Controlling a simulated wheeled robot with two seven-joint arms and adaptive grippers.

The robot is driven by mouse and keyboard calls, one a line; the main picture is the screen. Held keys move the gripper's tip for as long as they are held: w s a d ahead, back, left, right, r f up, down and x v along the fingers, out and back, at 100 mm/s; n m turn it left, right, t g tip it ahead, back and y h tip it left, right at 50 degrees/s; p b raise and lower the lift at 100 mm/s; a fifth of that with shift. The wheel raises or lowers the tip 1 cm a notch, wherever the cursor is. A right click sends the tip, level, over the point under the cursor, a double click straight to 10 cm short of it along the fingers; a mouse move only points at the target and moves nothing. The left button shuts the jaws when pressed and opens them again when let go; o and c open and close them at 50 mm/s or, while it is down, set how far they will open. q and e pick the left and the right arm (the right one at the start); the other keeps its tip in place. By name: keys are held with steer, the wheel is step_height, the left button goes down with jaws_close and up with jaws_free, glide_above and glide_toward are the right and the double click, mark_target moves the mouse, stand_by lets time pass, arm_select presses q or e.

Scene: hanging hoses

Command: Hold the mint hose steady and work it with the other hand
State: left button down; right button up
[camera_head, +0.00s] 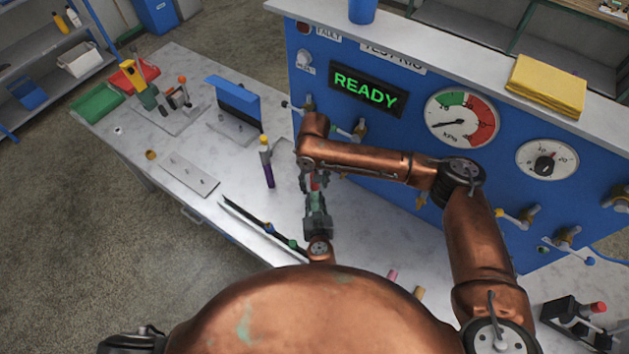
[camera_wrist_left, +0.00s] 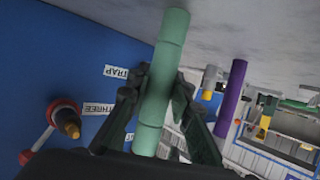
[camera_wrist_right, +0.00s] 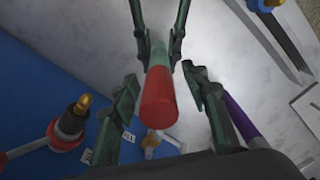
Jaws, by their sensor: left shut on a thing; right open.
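The mint hose (camera_wrist_left: 165,70) runs between the fingers of my left gripper (camera_head: 317,207), which is shut on it. In the right wrist view the mint hose (camera_wrist_right: 157,52) ends in a red tip (camera_wrist_right: 160,98). My right gripper (camera_wrist_right: 161,82) is open, with its two fingers on either side of the red tip and a gap showing on both sides. In the head view my right gripper (camera_head: 314,184) is just above my left one, and the two arms hide most of the hose.
A purple hose with a yellow top (camera_head: 267,166) stands close to the left. The blue test panel (camera_head: 330,52), with valves and a lit READY display (camera_head: 366,91), rises behind the hoses. The bench (camera_head: 165,140) has bare patches further left.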

steer(key=shift+c, duration=0.6)
jaws_close()
steer(key=shift+o, duration=0.6)
jaws_free()
steer(key=shift+r, duration=0.1)
step_height(320, 180, up, 12)
steer(key=shift+f, duration=0.15)
steer(key=n, duration=0.3)
steer(key=shift+s+d+f+y, duration=0.15)
steer(key=shift+s+y, duration=0.1)
steer(key=shift+y, duration=0.15)
steer(key=n, duration=0.3)
steer(key=shift+s+d+n+t+y, duration=0.15)
steer(key=shift+d+n+t+y, duration=0.15)
steer(key=shift+t, duration=0.1)
steer(key=shift+f+n, duration=0.2)
steer(key=shift+n, duration=0.1)
steer(key=f, duration=0.3)
steer(key=a+f, duration=0.1)
steer(key=f, duration=0.3)
steer(key=w+f, duration=0.1)
steer(key=f, duration=0.3)
steer(key=shift+a+f, duration=0.2)
steer(key=shift+a, duration=0.05)
